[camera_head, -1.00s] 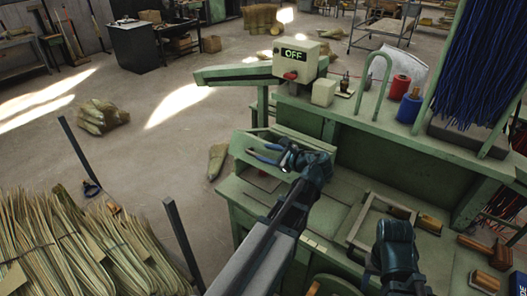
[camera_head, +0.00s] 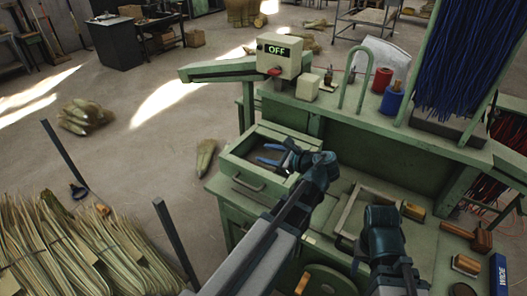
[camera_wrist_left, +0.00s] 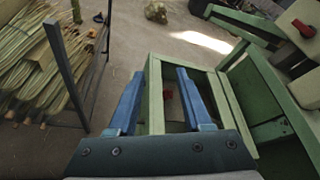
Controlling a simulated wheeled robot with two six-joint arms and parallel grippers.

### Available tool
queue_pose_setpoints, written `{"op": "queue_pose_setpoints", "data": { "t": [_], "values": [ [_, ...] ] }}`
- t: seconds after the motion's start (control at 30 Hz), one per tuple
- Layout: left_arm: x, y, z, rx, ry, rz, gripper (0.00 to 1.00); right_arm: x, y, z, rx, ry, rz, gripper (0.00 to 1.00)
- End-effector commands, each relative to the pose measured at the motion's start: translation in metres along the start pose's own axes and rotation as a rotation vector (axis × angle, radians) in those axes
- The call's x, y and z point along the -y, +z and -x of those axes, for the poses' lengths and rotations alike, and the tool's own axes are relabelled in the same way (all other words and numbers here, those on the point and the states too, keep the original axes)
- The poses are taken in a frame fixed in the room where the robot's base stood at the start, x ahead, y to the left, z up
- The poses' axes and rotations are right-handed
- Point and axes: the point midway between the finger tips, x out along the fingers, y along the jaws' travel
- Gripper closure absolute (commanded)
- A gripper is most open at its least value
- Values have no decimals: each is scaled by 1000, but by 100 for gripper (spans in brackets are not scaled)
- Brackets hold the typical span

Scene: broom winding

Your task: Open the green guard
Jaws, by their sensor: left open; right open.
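The green guard (camera_head: 262,182) is a boxy frame with a bar handle on its front, at the left end of the green machine. In the head view its top shows open, with a hollow inside. My left gripper (camera_head: 268,155) is open above this hollow, its blue fingers spread. Contact with the frame cannot be told. My right gripper (camera_head: 382,222) hangs over the bench at right; its fingertips are hidden.
A control box (camera_head: 279,54) reading OFF stands behind the guard. Red (camera_head: 382,79) and blue (camera_head: 387,103) spools sit on the shelf. A wooden-handled tool (camera_head: 481,237) lies at right. Broom straw (camera_head: 75,245) and dark posts (camera_head: 173,240) stand at left.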

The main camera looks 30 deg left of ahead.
Motion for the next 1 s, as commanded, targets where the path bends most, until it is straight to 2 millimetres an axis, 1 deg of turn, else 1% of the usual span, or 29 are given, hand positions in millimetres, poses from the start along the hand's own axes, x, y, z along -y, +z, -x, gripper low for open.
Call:
{"op": "queue_pose_setpoints", "data": {
  "t": [0.03, 0.8, 1.0],
  "values": [
    [0, 1, 5, -1, -2, 0, 50, 0, 0, 2, 0, 0, 0, 50],
    [-1, 1, 55, 0, -1, 0, 50, -2, 1, 20, 0, 0, 0, 50],
    [-1, 0, 60, 0, -1, 0, 50, -2, 1, 21, 0, 0, 0, 50]
  ]
}}
